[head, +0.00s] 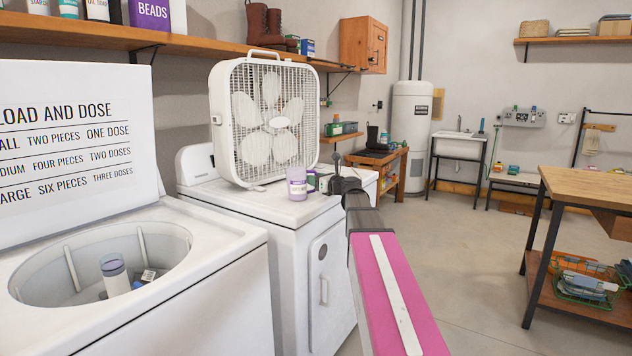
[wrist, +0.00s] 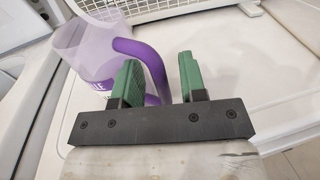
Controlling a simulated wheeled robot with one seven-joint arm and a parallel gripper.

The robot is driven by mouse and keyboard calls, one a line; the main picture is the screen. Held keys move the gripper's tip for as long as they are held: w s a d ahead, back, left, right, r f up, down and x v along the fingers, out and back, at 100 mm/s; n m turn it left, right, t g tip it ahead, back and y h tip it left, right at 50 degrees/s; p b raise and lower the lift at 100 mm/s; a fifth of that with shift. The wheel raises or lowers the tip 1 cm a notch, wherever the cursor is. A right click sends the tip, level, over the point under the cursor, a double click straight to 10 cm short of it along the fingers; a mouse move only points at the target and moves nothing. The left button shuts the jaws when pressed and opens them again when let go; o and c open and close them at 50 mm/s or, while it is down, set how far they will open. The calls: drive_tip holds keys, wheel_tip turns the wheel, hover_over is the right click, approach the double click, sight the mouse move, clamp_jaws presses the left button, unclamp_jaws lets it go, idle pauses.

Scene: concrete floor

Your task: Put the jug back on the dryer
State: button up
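The jug (head: 297,184) is a pale translucent cup with a purple label and a purple handle. It stands upright on the white dryer's top (head: 232,200), near the front edge and before the box fan. In the wrist view the jug (wrist: 88,45) is at the upper left, and its handle runs down between my fingers. My gripper (wrist: 158,62) has green fingers set apart, with a gap beside the handle, so it is open around the handle and not closed on it. In the head view my gripper (head: 322,182) is just right of the jug, partly hidden by my arm.
A white box fan (head: 264,120) stands on the dryer behind the jug. The open washer (head: 100,262) at the left holds a bottle (head: 114,275) in its drum. A wooden shelf (head: 190,42) runs above. A wooden workbench (head: 590,188) stands at the right, with clear floor between.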

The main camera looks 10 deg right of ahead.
drive_tip(key=v, duration=1.2)
drive_tip(key=shift+f, duration=0.1)
